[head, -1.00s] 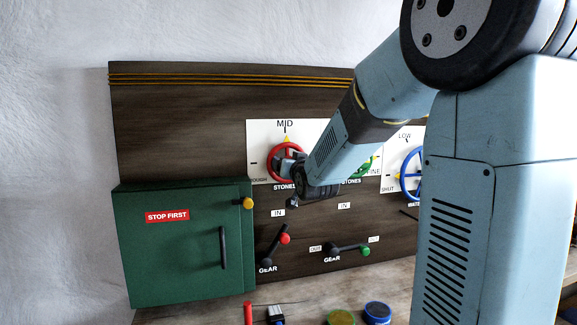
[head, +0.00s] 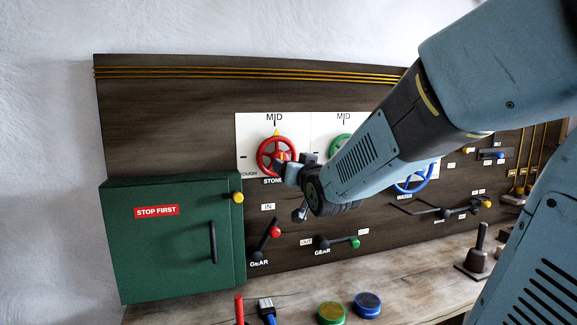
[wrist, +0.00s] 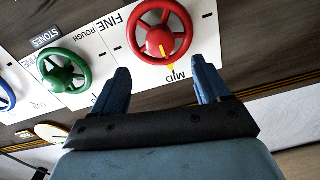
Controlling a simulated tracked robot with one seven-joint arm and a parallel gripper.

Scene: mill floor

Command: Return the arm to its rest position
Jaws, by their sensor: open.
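My gripper (head: 290,168) is in front of the dark panel, just right of the red handwheel (head: 277,155) in the head view. In the wrist view my gripper (wrist: 158,88) has its two blue fingers apart with nothing between them. The red wheel (wrist: 160,32) shows beyond the fingertips, its yellow pointer at MID. The green wheel (wrist: 63,71) is to its left in the wrist view. My arm partly hides the green wheel (head: 340,146) and the blue wheel (head: 413,183) in the head view.
A green cabinet (head: 170,240) marked STOP FIRST stands at left. Levers with red (head: 275,231) and green (head: 354,243) knobs sit below the wheels. The bench (head: 400,280) carries green and blue round tins, a brush and a dark-handled block (head: 478,255).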

